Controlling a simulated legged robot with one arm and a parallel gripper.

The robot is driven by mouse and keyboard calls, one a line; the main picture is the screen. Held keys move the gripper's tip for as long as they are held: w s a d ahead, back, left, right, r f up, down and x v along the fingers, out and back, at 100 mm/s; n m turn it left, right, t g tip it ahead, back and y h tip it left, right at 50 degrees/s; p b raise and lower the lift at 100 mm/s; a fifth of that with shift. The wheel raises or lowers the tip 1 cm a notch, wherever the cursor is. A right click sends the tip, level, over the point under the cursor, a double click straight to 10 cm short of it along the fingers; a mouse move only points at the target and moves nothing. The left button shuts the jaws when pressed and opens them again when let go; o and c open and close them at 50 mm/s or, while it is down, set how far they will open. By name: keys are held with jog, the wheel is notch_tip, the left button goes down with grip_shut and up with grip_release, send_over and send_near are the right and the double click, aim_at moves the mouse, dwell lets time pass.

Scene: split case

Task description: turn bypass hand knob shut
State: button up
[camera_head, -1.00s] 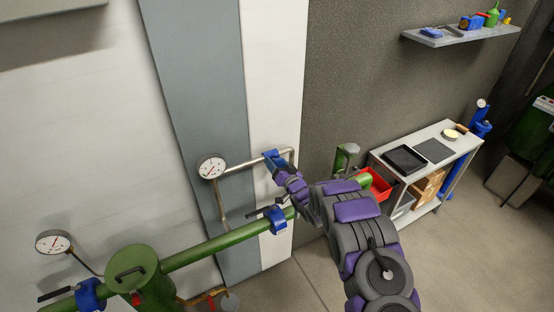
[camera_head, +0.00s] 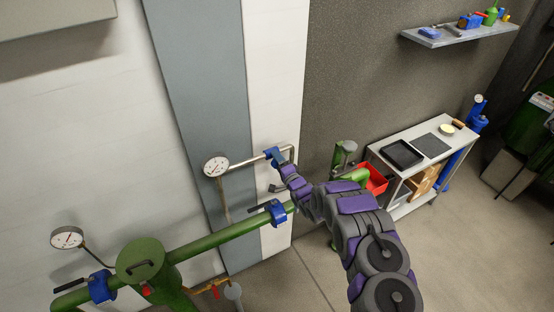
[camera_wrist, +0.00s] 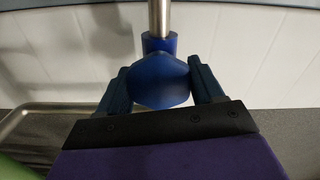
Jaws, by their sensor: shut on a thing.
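The bypass hand knob (camera_wrist: 160,82) is a blue, rounded knob on the thin metal bypass pipe. In the wrist view it sits between the two fingers of my gripper (camera_wrist: 160,88), which are shut on it from both sides. In the head view my gripper (camera_head: 279,160) reaches the blue valve at the right end of the thin bypass pipe (camera_head: 243,166). The fingers hide most of the knob there. I cannot tell how far the knob is turned.
A thick green pipe (camera_head: 215,240) with a blue valve (camera_head: 276,210) runs below. Two round gauges (camera_head: 216,165) (camera_head: 67,237) stand at left. A green vessel (camera_head: 140,258) stands at lower left. A bench (camera_head: 412,160) and a red bin (camera_head: 375,181) stand at right.

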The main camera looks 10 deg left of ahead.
jog(key=shift+w+d+m+p, duration=0.15)
jog(key=shift+m+p, duration=0.25)
jog(key=shift+m, duration=0.5)
jog(key=shift+s+d+m+p, duration=0.15)
jog(key=shift+m+p, duration=0.2)
jog(key=shift+m, duration=0.55)
jog(key=shift+w, duration=0.1)
jog(key=shift+d+f+m, duration=0.1)
jog(key=shift+f+m, duration=0.15)
jog(key=shift+m, duration=0.45)
jog(key=shift+f, duration=0.3)
jog(key=o, duration=1)
jog(key=shift+d+r+p, duration=0.1)
jog(key=shift+d+p, duration=0.15)
jog(key=shift+p, duration=0.05)
jog(key=shift+s+a+r, duration=0.2)
jog(key=shift+a, duration=0.05)
